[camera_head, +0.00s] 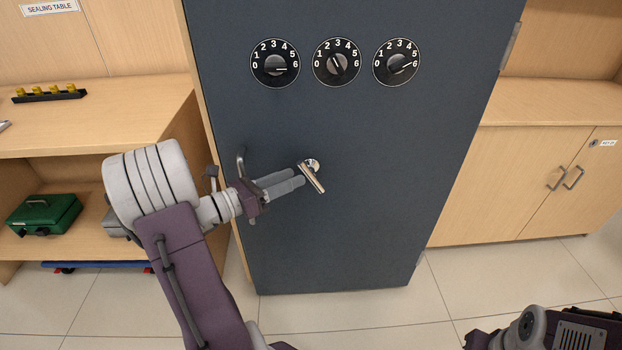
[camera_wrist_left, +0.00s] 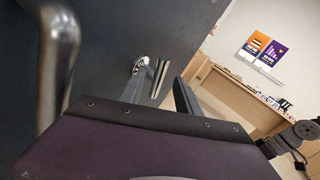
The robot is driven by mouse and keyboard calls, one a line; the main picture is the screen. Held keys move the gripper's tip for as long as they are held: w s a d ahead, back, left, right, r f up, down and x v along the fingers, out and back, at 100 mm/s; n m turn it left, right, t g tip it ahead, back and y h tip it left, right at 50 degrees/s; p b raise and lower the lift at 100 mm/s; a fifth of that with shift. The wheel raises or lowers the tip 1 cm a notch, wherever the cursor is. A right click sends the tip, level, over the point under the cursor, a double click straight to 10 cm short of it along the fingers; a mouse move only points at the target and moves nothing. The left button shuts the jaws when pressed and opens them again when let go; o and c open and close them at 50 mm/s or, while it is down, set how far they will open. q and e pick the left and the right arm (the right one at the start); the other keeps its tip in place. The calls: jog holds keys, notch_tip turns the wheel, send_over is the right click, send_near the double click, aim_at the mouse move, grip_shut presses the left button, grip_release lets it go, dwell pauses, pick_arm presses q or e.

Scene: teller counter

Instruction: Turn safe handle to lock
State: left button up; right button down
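The dark grey safe door (camera_head: 340,240) fills the middle of the head view. Its lever handle (camera_head: 313,179) is a slim metal bar on a round hub, slanting down to the right. My left gripper (camera_head: 300,178) reaches in from the left, with its fingertips at the lever. In the left wrist view the lever (camera_wrist_left: 159,79) shows between the two spread fingers of the gripper (camera_wrist_left: 158,88); I cannot tell whether either finger touches it. Part of my right arm shows at the bottom right; its fingers are out of view.
Three numbered dials (camera_head: 337,62) sit above the lever. A fixed metal pull (camera_head: 241,163) is on the door's left side, close to my left gripper. Wooden shelves with a green box (camera_head: 44,214) stand left. A wooden cabinet (camera_head: 530,185) stands right.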

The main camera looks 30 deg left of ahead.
aim_at(305, 174)
pick_arm(q)
jog(key=b+x, duration=0.1)
jog(key=x, duration=0.3)
jog(key=shift+w+d+f+b, duration=0.2)
jog(key=shift+w+b, duration=0.1)
jog(key=shift+w+d+r, duration=0.1)
jog(key=shift+w+d, duration=0.1)
jog(key=shift+w, duration=0.2)
grip_shut()
